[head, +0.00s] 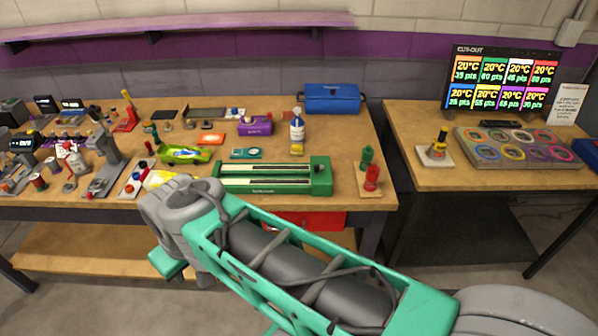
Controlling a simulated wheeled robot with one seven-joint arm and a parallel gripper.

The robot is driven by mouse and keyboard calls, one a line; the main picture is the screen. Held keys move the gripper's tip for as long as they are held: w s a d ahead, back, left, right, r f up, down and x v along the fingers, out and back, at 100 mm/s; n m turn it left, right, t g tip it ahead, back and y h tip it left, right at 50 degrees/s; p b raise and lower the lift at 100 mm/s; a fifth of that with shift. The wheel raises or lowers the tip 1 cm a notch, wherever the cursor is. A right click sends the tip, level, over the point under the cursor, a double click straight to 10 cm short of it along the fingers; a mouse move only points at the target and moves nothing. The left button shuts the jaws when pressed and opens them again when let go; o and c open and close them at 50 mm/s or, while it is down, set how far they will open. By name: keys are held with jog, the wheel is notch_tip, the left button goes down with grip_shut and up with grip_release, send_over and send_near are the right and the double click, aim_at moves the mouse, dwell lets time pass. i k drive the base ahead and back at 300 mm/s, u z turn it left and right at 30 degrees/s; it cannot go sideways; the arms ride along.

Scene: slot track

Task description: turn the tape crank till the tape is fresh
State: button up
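I cannot make out a tape crank for certain. A green box-like device (322,177) with two long pale strips along its top lies at the front of the left bench; no crank handle is clear on it. My arm reaches in from the lower right and its grey joint is in front of the bench edge, just left of the green device. My gripper is not visible, so its fingers and anything in them cannot be seen.
A board with red and green knobs (371,178) stands right of the green device. A green toy car (183,154), a purple box (255,126), a white bottle (297,128) and a blue case (332,98) are nearby. Grey tools crowd the left. A lit screen (502,83) stands on the right bench.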

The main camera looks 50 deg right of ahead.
aim_at(318, 168)
jog(key=u, duration=0.05)
jog(key=i, duration=1.15)
jog(key=z, duration=0.35)
